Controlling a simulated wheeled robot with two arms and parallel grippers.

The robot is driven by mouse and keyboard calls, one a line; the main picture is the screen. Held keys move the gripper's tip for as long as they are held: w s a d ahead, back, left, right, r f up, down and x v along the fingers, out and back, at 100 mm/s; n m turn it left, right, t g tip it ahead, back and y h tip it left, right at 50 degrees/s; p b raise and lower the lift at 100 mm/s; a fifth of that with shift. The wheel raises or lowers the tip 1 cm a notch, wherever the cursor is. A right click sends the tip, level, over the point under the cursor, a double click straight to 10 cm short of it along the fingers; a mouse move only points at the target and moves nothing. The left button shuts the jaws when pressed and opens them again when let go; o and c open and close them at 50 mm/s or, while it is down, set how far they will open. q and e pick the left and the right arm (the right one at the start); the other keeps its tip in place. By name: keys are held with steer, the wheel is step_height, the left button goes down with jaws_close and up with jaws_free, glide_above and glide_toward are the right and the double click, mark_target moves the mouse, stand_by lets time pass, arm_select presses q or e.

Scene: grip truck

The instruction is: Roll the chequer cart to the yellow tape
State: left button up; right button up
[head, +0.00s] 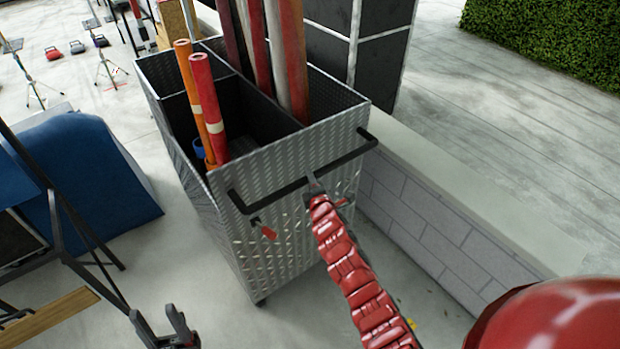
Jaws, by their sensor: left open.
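The chequer cart (290,245) is a tall grey chequer-plate bin, upright on the floor in the middle of the view. A black bar handle (275,188) runs across its near side. My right gripper (313,184) is at the middle of this handle, at the end of my red arm. Its jaws are too small and too hidden to tell whether they are shut on the bar. My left gripper (162,328) is open and empty at the bottom left, apart from the cart. A small yellow patch (413,323) shows on the floor beside my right arm; I cannot tell whether it is tape.
Orange and red tubes (208,105) and several poles (272,50) stand in the cart. A low block wall (430,225) runs close along its right. A blue padded block (90,175) and dark stand legs (75,225) are at the left. Pale floor lies between them.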

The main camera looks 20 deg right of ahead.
jaws_close()
stand_by(1.0)
